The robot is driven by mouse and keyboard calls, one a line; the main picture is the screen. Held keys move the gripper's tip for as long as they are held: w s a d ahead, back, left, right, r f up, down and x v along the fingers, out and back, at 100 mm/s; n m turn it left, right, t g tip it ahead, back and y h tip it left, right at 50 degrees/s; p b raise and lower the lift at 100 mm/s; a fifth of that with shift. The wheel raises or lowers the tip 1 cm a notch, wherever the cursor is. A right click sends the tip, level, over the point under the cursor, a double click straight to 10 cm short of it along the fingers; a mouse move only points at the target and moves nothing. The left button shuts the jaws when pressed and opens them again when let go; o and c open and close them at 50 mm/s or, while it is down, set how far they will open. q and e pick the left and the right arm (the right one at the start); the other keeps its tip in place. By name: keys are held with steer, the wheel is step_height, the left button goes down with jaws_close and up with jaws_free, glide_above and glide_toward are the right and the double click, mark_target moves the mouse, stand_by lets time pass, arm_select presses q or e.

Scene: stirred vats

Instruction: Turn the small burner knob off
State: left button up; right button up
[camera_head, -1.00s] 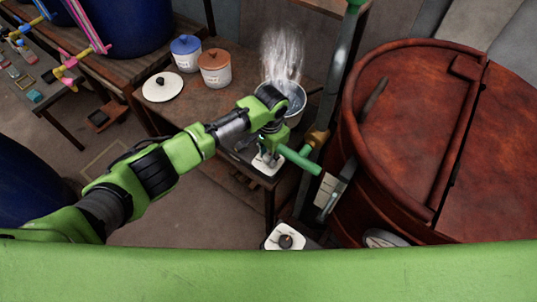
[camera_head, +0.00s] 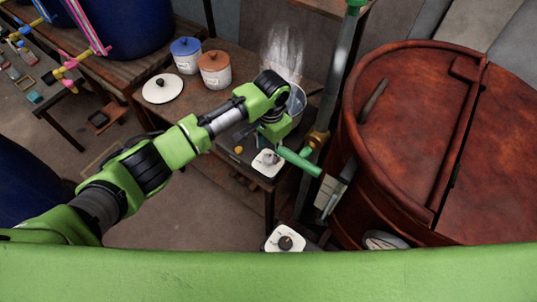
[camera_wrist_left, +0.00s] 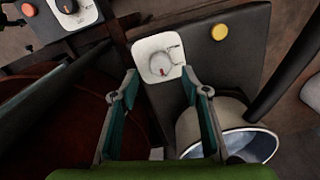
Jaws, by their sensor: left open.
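I cannot tell whether a finger touches the knob. My right gripper is not in view.
A steaming metal pot (camera_head: 298,98) stands behind the wrist. A green-handled pipe (camera_head: 298,160) lies close to the right of the knob. A large red vat (camera_head: 400,120) fills the right. Another white knob panel (camera_head: 285,240) is nearer me. Blue (camera_head: 186,54) and orange jars (camera_head: 215,69) stand left.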

mark_target(269, 159)
arm_select(q)
step_height(269, 159, up, 7)
stand_by(0.3)
steer(key=shift+s, duration=0.1)
